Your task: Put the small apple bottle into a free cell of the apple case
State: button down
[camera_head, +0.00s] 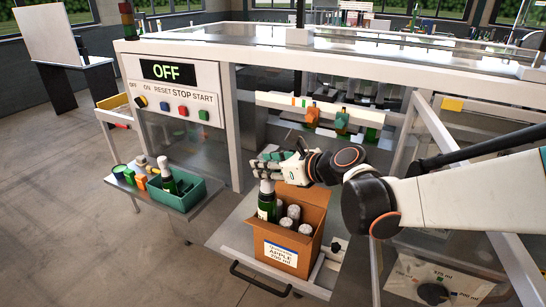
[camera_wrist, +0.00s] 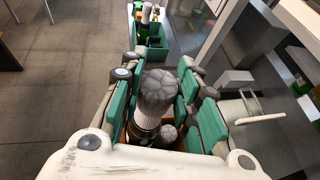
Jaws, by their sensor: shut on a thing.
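The apple case (camera_head: 287,255) is an open brown carton with a white label reading APPLE. Several bottles with silver-grey tops (camera_head: 294,212) stand inside it. My gripper (camera_head: 268,172) is shut around the top of a dark green bottle (camera_head: 266,208) with a light cap and a label. The bottle is upright at the case's left side, its lower end hidden by the carton wall; I cannot tell how deep it sits. In the wrist view the grey foil top of the held bottle (camera_wrist: 158,90) is between the green finger pads, with another grey top (camera_wrist: 168,134) beside it.
A side shelf at left holds a teal bin (camera_head: 177,192) with a dark bottle, and small coloured items. The case stands on a grey shelf (camera_head: 233,238) with a black handle. The machine with its OFF panel (camera_head: 175,88) rises behind.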

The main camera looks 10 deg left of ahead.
aim_at(273, 197)
jog(key=shift+f+b, duration=4.2)
jog(key=shift+f, duration=1.15)
jog(key=c, duration=1.1)
grip_release()
jog(key=shift+r, duration=0.15)
notch_tip(273, 197, up, 10)
jog(key=shift+f, duration=0.1)
